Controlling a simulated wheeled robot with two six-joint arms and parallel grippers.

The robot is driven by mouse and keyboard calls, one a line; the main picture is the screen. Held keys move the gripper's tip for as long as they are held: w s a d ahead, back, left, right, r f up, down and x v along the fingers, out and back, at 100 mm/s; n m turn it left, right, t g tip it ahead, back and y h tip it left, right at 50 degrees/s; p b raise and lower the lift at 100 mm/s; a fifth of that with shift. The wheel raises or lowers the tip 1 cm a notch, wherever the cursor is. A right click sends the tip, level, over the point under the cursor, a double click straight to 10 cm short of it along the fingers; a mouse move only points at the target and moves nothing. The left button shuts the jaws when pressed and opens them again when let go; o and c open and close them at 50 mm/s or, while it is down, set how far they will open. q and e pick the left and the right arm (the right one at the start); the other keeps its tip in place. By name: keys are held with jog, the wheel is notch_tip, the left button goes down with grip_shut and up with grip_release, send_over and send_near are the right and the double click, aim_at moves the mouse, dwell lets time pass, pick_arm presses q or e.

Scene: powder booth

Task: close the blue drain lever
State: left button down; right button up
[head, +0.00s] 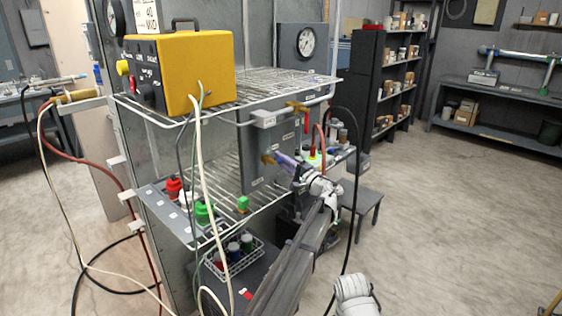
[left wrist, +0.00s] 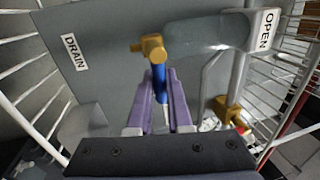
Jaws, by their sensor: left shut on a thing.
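The blue drain lever (left wrist: 160,82) extends from a brass valve (left wrist: 151,47) on a grey panel (left wrist: 105,60). A DRAIN label (left wrist: 74,52) is left of the valve in the left wrist view. My left gripper (left wrist: 164,100) has its purple fingers shut on the lever, one on each side. In the head view my left gripper (head: 286,161) reaches the brass valve (head: 268,158) on the lower front of the grey panel (head: 256,183). The lever is mostly hidden by the fingers there.
An OPEN label (left wrist: 265,30) shows at upper right in the left wrist view. Another brass fitting (head: 297,106) is above the gripper. The wire rack (head: 270,82) holds a yellow box (head: 183,72). Hoses hang at left, and a black cable (head: 352,200) hangs right of my arm.

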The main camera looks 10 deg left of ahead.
pick_arm(q)
jog(key=shift+n, duration=0.4)
jog(key=c, duration=0.8)
grip_release()
jog(key=shift+c, duration=0.2)
jog(key=b+v, duration=0.1)
jog(key=v, duration=0.6)
jog(key=shift+s+d, duration=0.2)
jog(key=shift+d, duration=0.15)
